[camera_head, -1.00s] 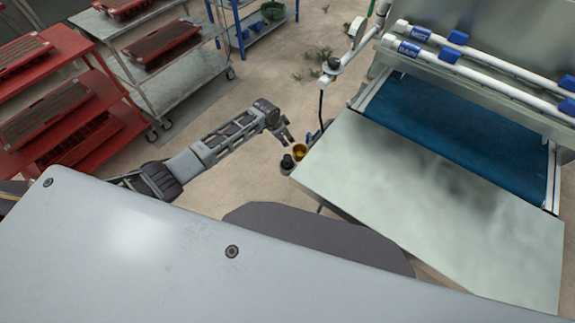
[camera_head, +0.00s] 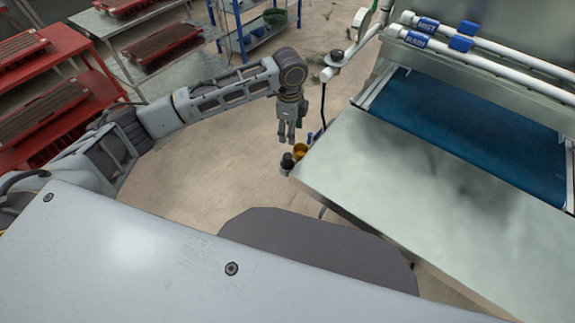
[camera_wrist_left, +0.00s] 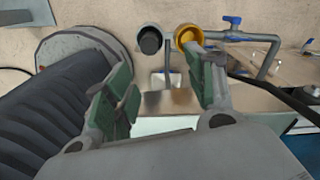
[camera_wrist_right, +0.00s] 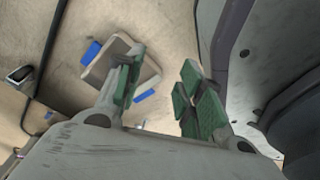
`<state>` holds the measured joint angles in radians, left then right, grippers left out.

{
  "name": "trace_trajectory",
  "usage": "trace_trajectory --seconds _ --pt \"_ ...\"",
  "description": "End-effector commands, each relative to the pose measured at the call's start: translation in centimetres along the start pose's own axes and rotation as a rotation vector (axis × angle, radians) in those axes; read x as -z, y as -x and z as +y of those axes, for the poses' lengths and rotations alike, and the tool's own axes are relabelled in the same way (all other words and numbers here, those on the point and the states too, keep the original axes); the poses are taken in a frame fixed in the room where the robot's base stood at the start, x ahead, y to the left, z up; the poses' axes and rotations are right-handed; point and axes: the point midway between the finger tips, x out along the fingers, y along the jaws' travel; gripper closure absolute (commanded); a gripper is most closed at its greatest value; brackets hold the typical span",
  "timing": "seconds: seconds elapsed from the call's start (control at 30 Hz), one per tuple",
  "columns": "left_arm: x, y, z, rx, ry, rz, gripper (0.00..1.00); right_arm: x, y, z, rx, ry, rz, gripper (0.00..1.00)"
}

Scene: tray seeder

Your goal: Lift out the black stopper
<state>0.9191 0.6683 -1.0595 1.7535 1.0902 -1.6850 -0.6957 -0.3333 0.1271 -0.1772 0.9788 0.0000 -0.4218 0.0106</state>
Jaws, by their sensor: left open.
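The black stopper (camera_head: 287,157) sits in a small grey holder at the left edge of the steel table, beside a yellow cup (camera_head: 300,150). In the left wrist view the stopper (camera_wrist_left: 150,42) is a dark round top in a grey ring, with the yellow ring-shaped cup (camera_wrist_left: 188,37) to its right. My left gripper (camera_head: 286,138) points down just above and behind the stopper in the head view. In the left wrist view its green-padded fingers (camera_wrist_left: 165,95) are wide apart with nothing between them. My right gripper (camera_wrist_right: 160,90) is open and empty, seen only in its own wrist view.
The steel table (camera_head: 400,190) and blue belt (camera_head: 470,120) lie to the right. A blue-handled valve (camera_wrist_left: 232,22) and pipe are beside the yellow cup. A post with a black knob (camera_head: 335,56) stands behind. Red racks (camera_head: 60,100) are at the left.

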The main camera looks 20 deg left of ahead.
Motion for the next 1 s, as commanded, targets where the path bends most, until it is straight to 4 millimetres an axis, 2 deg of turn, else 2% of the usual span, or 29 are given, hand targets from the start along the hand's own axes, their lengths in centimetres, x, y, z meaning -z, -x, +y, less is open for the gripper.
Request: trace_trajectory --seconds 0.17,0.57,0.77,1.0 --pt "-0.2 0.5 1.0 -0.022 -0.044 -0.025 0.45 0.0 -0.2 -0.1 0.001 0.001 -0.001 0.62" --pt "-0.2 0.3 1.1 -0.023 -0.045 -0.025 0.45 0.0 -0.2 -0.2 0.002 0.001 -0.001 0.62" --pt "-0.3 -1.3 1.1 -0.024 -0.044 -0.026 0.45 0.4 -0.2 -0.2 0.002 0.000 0.003 0.62" --pt "-0.4 -4.4 1.2 -0.024 -0.044 -0.025 0.45 1.3 -0.3 -0.4 0.004 -0.001 0.009 0.62"
